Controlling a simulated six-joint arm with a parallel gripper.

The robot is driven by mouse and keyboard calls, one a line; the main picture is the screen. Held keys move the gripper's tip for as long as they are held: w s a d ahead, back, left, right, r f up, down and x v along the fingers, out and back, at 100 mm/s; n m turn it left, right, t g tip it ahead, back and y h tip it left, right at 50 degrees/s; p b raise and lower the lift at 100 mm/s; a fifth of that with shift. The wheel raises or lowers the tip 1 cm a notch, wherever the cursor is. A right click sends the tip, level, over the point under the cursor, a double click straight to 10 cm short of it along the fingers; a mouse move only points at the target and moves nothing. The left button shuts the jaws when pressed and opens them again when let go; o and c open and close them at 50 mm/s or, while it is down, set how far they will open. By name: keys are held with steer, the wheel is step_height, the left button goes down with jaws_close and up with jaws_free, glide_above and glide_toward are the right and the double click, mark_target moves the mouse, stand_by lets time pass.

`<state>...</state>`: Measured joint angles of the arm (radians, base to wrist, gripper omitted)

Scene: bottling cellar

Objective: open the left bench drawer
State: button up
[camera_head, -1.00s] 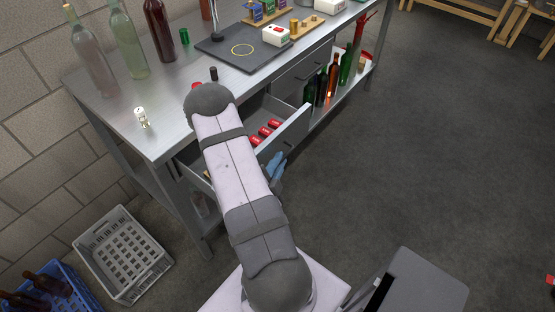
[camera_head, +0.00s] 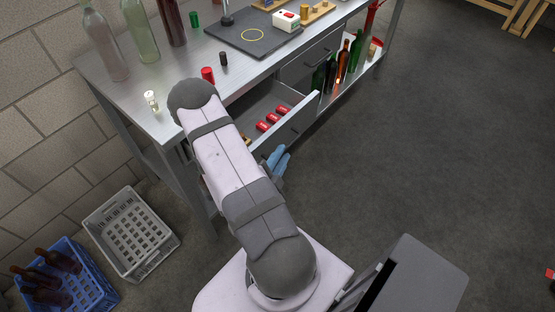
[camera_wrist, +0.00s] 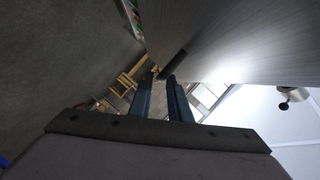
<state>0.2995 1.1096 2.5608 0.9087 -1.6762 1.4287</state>
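The left bench drawer (camera_head: 306,112) stands pulled out from the steel bench in the head view, its inside open to sight. Several red items (camera_head: 272,118) lie in it. My gripper (camera_head: 277,158) is in front of the drawer's front panel, near the lower left end of its dark handle (camera_head: 295,131). My arm hides the left part of the drawer. In the wrist view my gripper's two fingers (camera_wrist: 161,78) are apart with a gap between them. A dark bar (camera_wrist: 174,64), which looks like the handle, lies just beyond the tips; I see no clear grip on it.
The right drawer (camera_head: 309,63) is shut. On the bench top (camera_head: 140,85) are bottles, a red cap (camera_head: 208,75) and a dark mat (camera_head: 240,42). A grey crate (camera_head: 105,215) and blue crate (camera_head: 88,278) stand on the floor.

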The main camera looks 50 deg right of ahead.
steer(key=shift+p+v, duration=0.75)
steer(key=shift+v, duration=0.95)
